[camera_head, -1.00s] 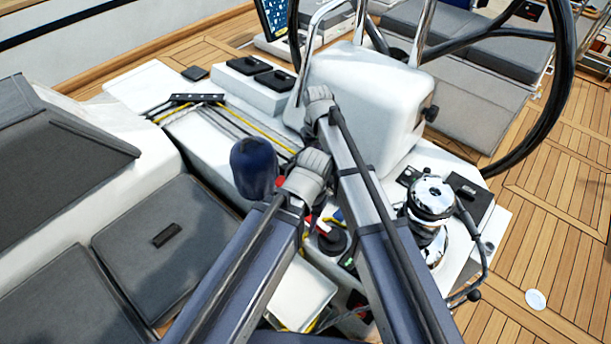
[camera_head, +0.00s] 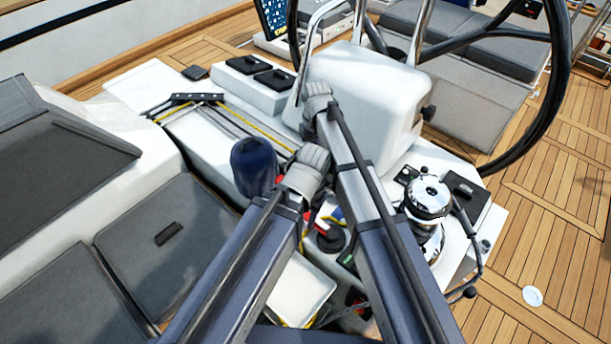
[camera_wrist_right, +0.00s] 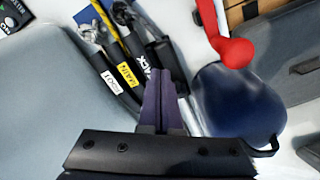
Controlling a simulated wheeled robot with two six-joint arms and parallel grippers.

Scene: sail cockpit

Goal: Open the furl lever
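In the right wrist view, several black levers with labels stand side by side at the upper middle. One has a white label (camera_wrist_right: 109,82), one a yellow label (camera_wrist_right: 126,75), and one has white lettering (camera_wrist_right: 143,66). I cannot read a furl label on any of them. My right gripper (camera_wrist_right: 159,76) has its two dark fingers together, their tips beside the rightmost levers. Nothing shows between the fingers; whether they touch a lever I cannot tell. In the head view, my arms hide the lever bank and both grippers.
A dark blue rounded cover (camera_head: 253,167) stands left of my arms; it also shows close right of the gripper (camera_wrist_right: 238,105). A red handle (camera_wrist_right: 230,48) sticks out above it. A white pedestal (camera_head: 365,95), steering wheel and chrome winch (camera_head: 428,200) are at the right.

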